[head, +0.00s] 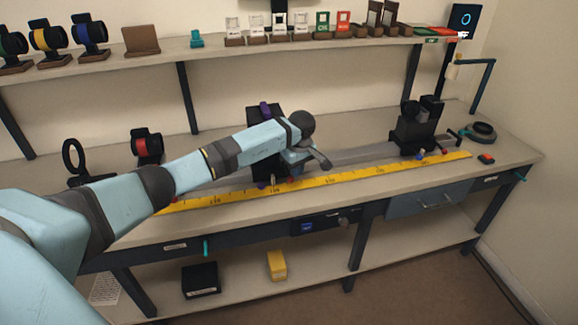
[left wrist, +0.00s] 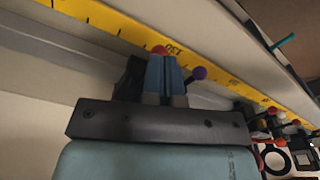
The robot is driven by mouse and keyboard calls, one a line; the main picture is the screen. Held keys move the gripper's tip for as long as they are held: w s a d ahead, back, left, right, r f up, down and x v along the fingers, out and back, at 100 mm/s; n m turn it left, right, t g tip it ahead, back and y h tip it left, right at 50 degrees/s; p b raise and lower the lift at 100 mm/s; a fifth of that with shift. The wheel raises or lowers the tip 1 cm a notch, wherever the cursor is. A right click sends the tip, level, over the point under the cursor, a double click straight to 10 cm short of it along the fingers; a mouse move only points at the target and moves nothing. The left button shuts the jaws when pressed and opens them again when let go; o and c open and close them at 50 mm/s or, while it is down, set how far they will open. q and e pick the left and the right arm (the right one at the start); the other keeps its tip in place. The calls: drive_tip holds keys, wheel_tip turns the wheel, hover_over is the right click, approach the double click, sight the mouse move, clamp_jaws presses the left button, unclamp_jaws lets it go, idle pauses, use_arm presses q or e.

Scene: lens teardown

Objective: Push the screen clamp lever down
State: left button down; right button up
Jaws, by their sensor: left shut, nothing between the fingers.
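A dark upright panel (head: 262,118) with a purple knob on top stands on the rail at the middle of the bench, partly hidden behind my left arm; it looks like the screen. Small ball-ended levers show low at its front, one purple (head: 262,185). In the left wrist view a purple ball on a short stem (left wrist: 200,73) is right beside my left fingers, and a red ball (left wrist: 159,49) is just past their tips. I cannot tell which is the clamp lever. My left gripper (left wrist: 166,65) is shut and empty, pointing at the rail; contact is unclear. My right gripper is not in view.
A yellow ruler (head: 350,179) runs along the front of the rail (head: 355,155). A black carriage (head: 418,130) stands further right on the rail. A red-centred lens holder (head: 146,145) stands behind my arm. The shelf (head: 155,63) above carries several mounts. The rail between panel and carriage is clear.

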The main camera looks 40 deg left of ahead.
use_arm(q)
wheel_tip(320, 180, up, 14)
drive_tip(key=d, duration=0.1)
drive_tip(key=shift+s+d+f, duration=0.15)
drive_tip(key=shift+s+f, duration=0.1)
idle(0.4)
